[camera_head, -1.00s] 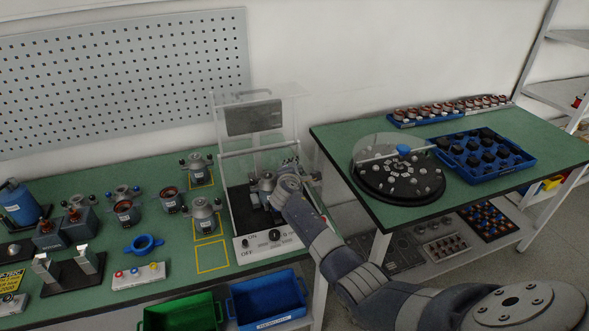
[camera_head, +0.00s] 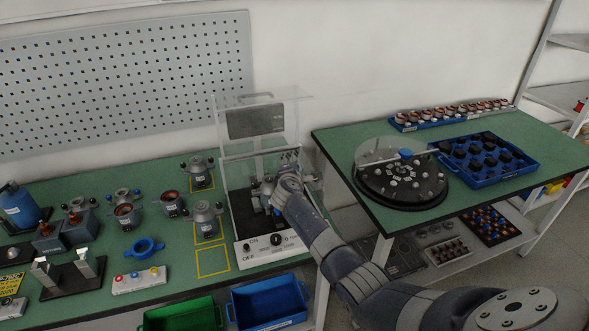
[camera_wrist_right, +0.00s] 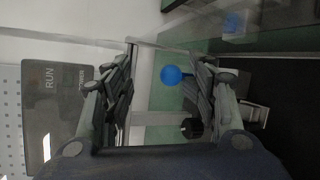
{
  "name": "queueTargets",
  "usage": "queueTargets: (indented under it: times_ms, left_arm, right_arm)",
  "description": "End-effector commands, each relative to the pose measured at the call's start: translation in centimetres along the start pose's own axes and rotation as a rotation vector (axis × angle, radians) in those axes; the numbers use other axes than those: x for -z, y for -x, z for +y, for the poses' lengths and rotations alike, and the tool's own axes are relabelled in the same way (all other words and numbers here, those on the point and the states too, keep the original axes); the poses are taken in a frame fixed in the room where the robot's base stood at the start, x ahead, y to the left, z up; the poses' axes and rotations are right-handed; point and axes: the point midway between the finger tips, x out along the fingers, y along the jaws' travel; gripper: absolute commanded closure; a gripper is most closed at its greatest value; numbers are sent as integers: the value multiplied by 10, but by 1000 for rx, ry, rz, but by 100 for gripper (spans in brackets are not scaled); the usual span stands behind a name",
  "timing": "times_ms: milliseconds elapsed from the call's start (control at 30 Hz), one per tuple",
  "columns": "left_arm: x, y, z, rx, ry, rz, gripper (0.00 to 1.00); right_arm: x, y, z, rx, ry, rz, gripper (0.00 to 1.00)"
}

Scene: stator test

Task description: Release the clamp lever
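The test station (camera_head: 243,250) is a clear-walled box with a white front panel, a black base and a grey screen. My right arm reaches into its right side, and my right gripper (camera_head: 288,170) hides part of the fixture inside. In the right wrist view, a blue ball knob (camera_wrist_right: 171,75), likely the clamp lever's end, sits between the spread fingers of my right gripper (camera_wrist_right: 165,80). The knob is nearer the right-hand finger, and I cannot tell whether they touch. The lever's shaft is hard to make out. My left gripper is out of view.
The station's clear walls stand close around my right gripper. Several motor parts stand on the green bench (camera_head: 180,262) to the left. A green bin (camera_head: 180,315) and a blue bin (camera_head: 268,302) are in front. A turntable (camera_head: 400,190) is on the right table.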

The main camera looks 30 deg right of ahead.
Motion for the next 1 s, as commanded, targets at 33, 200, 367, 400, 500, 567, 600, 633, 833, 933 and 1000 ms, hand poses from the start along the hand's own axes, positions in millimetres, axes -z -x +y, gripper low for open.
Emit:
queueTargets:
  times_ms: [33, 200, 367, 400, 500, 567, 600, 633, 833, 933, 1000]
  left_arm:
    - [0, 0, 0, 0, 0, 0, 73]
    - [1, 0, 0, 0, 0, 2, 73]
    - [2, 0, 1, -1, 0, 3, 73]
    - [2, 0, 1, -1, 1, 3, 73]
    - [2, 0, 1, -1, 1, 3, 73]
    - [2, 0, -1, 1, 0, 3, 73]
    - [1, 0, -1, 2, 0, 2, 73]
    - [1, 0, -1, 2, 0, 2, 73]
    - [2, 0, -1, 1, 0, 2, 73]
    - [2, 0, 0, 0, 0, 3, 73]
    - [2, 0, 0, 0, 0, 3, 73]
  right_arm:
    - [-6, -2, 10, -19, -1, -5, 61]
    - [-5, -2, 11, -20, 0, -5, 61]
    - [-4, -1, 11, -20, 0, -4, 61]
    - [-4, -1, 11, -20, 0, -4, 61]
    - [-4, -1, 11, -19, 0, -3, 61]
    - [-3, 0, 11, -19, 0, -3, 61]
    - [-3, 0, 11, -19, 0, -2, 61]
    - [-3, 0, 11, -19, 0, -2, 61]
    - [-2, 13, 10, -19, 0, -2, 61]
    - [-2, 24, 8, -16, 0, -1, 61]
    - [-1, 33, 6, -12, 0, 0, 61]
